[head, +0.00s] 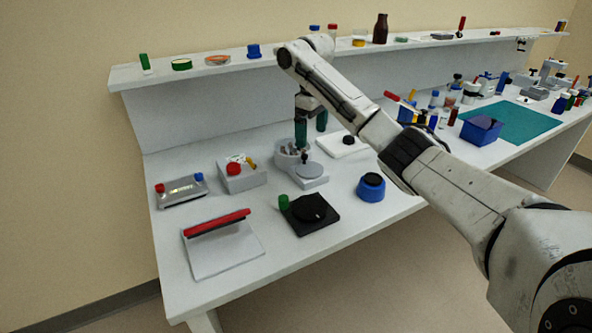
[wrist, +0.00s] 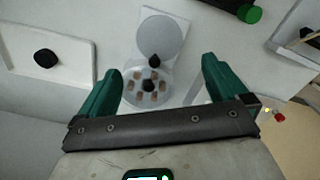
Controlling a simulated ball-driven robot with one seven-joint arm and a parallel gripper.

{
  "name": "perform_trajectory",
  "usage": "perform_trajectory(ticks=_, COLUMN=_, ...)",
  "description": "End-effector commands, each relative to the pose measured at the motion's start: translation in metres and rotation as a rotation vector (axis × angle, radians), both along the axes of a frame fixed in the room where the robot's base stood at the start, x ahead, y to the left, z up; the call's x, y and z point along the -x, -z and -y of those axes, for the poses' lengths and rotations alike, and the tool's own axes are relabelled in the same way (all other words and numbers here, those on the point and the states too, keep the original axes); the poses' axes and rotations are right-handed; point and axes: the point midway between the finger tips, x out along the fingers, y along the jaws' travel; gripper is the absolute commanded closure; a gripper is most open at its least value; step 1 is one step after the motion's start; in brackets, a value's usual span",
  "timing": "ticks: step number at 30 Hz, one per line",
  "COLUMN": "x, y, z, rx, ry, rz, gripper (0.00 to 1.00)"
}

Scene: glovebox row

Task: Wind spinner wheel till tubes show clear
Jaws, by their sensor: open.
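The spinner (head: 311,171) is a light grey unit near the middle of the bench, with a round grey lid plate beside its open bowl. In the wrist view its round wheel (wrist: 136,99) holds several brownish tubes (wrist: 139,96) in a ring around a black centre hub (wrist: 148,86). A second black knob (wrist: 154,60) shows at the bowl's edge, towards the lid disc (wrist: 160,36). My gripper (head: 312,138) hangs above the spinner with its green fingers apart and empty; in the wrist view the fingers (wrist: 160,68) stand either side of the bowl.
A white plate with a black knob (head: 348,140) lies behind the spinner. A blue round pot (head: 371,187), a black plate with a dial (head: 318,213), a box with a red knob (head: 241,176) and a red-handled board (head: 222,247) stand around it. A shelf (head: 215,68) runs behind.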

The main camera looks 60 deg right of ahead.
Motion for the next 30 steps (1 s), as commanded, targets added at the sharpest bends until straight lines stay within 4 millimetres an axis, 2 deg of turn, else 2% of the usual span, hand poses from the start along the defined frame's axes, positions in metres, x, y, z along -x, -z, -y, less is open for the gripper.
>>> perform_trajectory(ticks=7, x=0.001, y=0.019, z=0.002, rx=-0.001, ry=0.004, rz=-0.001, gripper=0.00)
perform_trajectory(ticks=21, x=0.002, y=0.094, z=0.002, rx=0.001, ry=0.004, rz=-0.002, gripper=0.00)
perform_trajectory(ticks=25, x=0.002, y=0.105, z=0.002, rx=0.002, ry=0.003, rz=-0.001, gripper=0.00)
perform_trajectory(ticks=30, x=0.002, y=0.111, z=0.002, rx=0.002, ry=0.003, rz=0.001, gripper=0.00)
